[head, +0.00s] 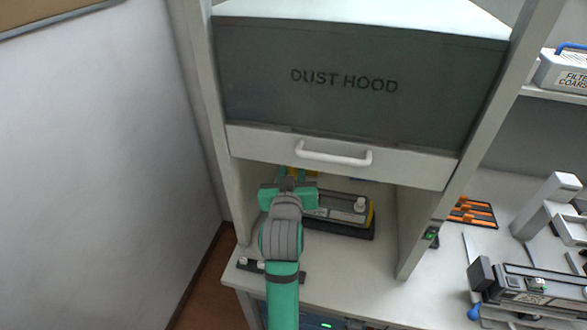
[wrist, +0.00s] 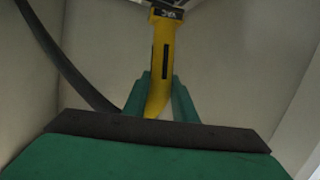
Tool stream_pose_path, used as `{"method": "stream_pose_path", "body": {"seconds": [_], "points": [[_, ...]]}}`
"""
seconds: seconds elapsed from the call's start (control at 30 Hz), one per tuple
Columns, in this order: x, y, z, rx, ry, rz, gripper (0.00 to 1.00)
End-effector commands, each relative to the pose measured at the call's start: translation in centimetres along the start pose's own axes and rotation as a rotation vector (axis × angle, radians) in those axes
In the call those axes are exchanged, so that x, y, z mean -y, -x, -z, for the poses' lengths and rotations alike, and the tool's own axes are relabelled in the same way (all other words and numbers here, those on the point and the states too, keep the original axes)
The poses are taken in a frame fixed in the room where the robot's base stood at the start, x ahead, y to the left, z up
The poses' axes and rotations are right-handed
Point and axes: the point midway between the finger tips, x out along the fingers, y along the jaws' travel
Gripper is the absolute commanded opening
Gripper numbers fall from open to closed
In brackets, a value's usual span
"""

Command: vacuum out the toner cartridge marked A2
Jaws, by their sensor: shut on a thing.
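My gripper (head: 288,192) reaches into the opening below the dust hood's raised front. In the wrist view its two green fingers (wrist: 159,88) are shut on a yellow vacuum wand (wrist: 163,58) marked VAC. A bit of yellow, apparently the wand, shows behind my gripper in the head view. A grey toner cartridge (head: 338,207) with a yellow end lies in a dark cradle (head: 345,228) inside the hood, just right of my gripper. My gripper hides its left end. I cannot read a mark on it.
The dust hood's front (head: 345,85) with its white handle (head: 333,158) is just above my arm. A dark hose (wrist: 68,62) runs at left in the wrist view. Another cartridge (head: 540,290) and orange-handled tools (head: 470,212) are on the bench at right.

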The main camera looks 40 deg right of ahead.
Motion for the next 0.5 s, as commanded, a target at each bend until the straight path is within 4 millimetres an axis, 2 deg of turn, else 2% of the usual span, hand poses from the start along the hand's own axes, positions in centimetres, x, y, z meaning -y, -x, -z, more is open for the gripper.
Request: {"method": "stream_pose_path", "body": {"seconds": [0.5], "points": [[0.30,0.20,-1.02,0.000,0.000,-0.003,0.02]]}}
